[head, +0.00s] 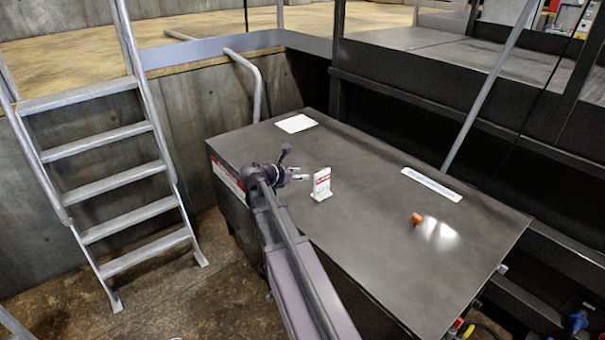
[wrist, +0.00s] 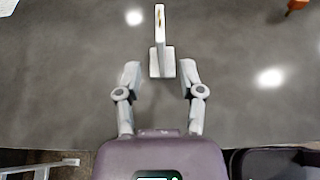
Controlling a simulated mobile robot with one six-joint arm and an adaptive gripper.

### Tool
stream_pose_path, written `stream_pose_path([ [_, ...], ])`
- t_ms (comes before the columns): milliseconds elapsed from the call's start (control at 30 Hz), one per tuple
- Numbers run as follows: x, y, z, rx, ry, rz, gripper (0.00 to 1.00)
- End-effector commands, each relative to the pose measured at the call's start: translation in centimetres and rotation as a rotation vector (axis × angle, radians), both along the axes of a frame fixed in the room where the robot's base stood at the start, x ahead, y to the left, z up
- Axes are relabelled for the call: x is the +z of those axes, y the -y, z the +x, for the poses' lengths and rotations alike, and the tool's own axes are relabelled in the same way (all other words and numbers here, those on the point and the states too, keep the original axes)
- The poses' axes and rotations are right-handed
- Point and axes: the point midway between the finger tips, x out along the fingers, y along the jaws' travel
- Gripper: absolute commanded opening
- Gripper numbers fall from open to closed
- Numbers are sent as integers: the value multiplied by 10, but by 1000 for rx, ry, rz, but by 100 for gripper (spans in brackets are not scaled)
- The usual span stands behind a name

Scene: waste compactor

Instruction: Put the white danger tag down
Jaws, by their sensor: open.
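The white danger tag (head: 321,184) stands upright on the dark metal table top (head: 400,265), with red markings on its face. My gripper (head: 301,177) is just left of it in the head view, low over the table. In the wrist view the tag (wrist: 161,45) is seen nearly edge-on, its wider base on the table. My gripper (wrist: 160,78) is open there, one finger on each side of the tag's near end. I see gaps between the fingers and the tag.
A white sheet (head: 296,123) lies at the table's far left corner. A white labelled strip (head: 432,184) lies toward the right edge. A small orange object (head: 417,218) lies right of the tag. A metal ladder (head: 110,150) stands left of the table. Clear table surrounds the tag.

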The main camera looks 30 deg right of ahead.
Motion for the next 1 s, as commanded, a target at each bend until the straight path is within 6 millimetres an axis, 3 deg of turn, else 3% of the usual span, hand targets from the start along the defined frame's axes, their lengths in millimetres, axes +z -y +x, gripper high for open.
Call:
stream_pose_path([
  [333, -1, -2, -1, -4, 11, 9, 50],
  [533, -13, -20, -10, -48, 114, 89, 50],
  [767, -44, -70, -33, -206, 367, 307, 50],
  [1000, -78, -140, -65, -484, 631, 575, 50],
])
